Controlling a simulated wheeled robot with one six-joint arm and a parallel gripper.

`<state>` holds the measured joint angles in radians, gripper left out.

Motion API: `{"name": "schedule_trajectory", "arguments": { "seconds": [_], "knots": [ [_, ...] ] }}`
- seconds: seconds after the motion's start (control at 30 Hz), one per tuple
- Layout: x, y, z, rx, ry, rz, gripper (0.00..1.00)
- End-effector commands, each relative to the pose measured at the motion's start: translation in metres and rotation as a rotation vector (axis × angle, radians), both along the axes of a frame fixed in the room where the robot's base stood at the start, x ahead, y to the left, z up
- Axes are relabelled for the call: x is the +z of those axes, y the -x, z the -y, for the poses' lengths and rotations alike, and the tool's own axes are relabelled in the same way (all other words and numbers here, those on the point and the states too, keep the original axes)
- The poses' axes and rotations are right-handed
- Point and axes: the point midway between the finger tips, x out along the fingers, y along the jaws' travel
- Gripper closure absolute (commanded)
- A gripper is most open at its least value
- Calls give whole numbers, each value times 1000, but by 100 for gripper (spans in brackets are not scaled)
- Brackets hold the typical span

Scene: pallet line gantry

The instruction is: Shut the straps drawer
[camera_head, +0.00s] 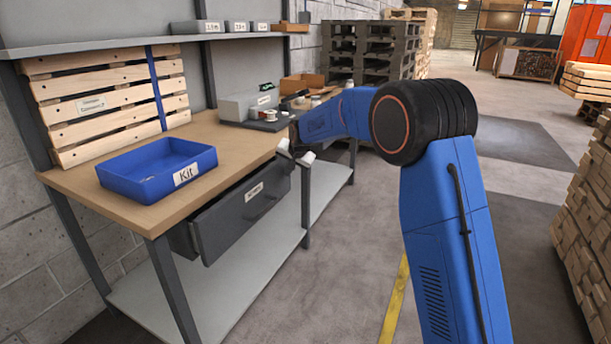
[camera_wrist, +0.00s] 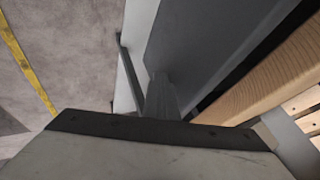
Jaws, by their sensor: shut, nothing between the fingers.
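The straps drawer (camera_head: 235,215) is a dark grey drawer under the workbench top, with a small pale label on its front that is too blurred to read surely. Its front stands out from the bench edge, so it is partly open. My gripper (camera_head: 296,154) is at the far right end of the drawer front, near the bench edge. Its fingers are shut and empty; I cannot tell whether they touch the drawer. In the wrist view a dark grey panel (camera_wrist: 205,40), probably the drawer, lies beside a dark gap along the bench edge.
The wooden workbench (camera_head: 120,200) carries a blue Kit tray (camera_head: 190,158) and a grey box (camera_head: 245,104) with small parts. A grey lower shelf (camera_head: 225,290) lies under the drawer. Stacked wood (camera_head: 590,220) stands at the right. The floor between is clear.

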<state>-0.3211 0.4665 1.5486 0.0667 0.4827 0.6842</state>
Motion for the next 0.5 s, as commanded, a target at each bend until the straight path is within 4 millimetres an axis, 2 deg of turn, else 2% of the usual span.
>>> {"name": "schedule_trajectory", "arguments": {
  "seconds": [0.03, 0.2, 0.5],
  "knots": [
    [-1, -5, -10, 2, 0, 1, 100],
    [0, -18, -30, 1, 0, 2, 100],
    [0, -26, -45, 0, -1, 2, 100]
  ]
}}
